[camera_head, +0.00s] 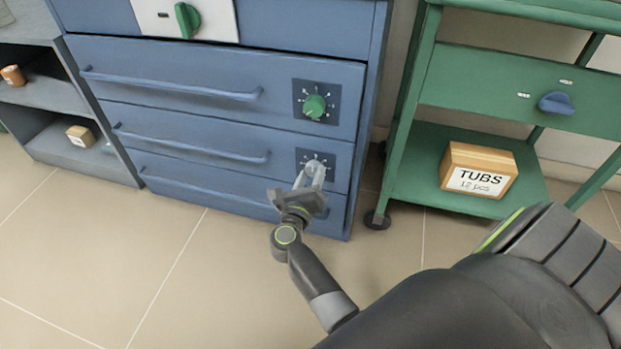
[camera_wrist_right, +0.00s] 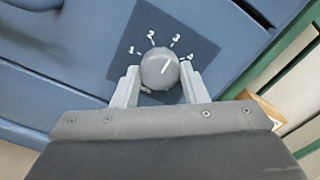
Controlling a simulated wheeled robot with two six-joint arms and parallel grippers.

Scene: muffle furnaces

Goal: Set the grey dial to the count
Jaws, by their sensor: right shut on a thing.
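The grey dial (camera_wrist_right: 162,66) sits on a dark square plate on the blue cabinet, with the marks 1, 2, 3 and 4 around its upper side. Its white pointer line leans up and right, about toward the 3. My right gripper (camera_wrist_right: 160,78) has one finger on each side of the dial and is shut on it. In the head view my right gripper (camera_head: 312,172) is at the middle drawer's dial plate (camera_head: 303,155), and its fingers mostly hide the dial. My left gripper is out of view.
A green dial (camera_head: 314,106) is on the drawer above, and a green knob (camera_head: 187,20) on the white panel. Grey shelves (camera_head: 45,95) stand left.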

